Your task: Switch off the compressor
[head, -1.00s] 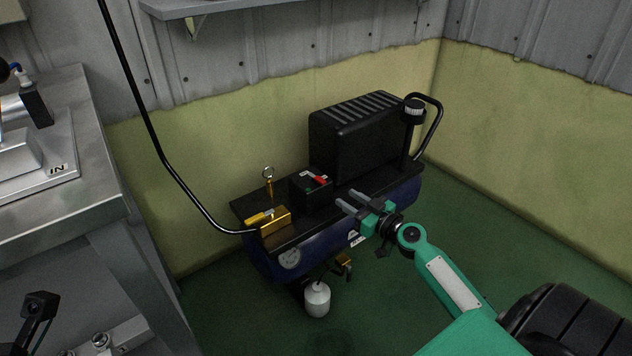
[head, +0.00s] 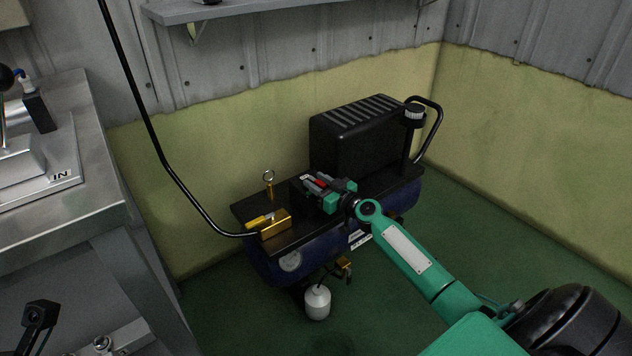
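The compressor (head: 275,262) stands on the green floor near the corner, with a dark blue tank and a black motor cover (head: 350,140). A black switch box on its top plate carries a red switch (head: 317,183). My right gripper (head: 316,184) is at the switch box, its fingers apart around the red switch. Whether they touch it is unclear, and the gripper partly hides the box.
A brass valve with a yellow handle (head: 262,219) and a ring pin (head: 269,184) sit left of the switch box. A black hose (head: 150,130) runs to the valve. A metal workbench (head: 85,215) stands at left, and a shelf (head: 220,10) hangs above.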

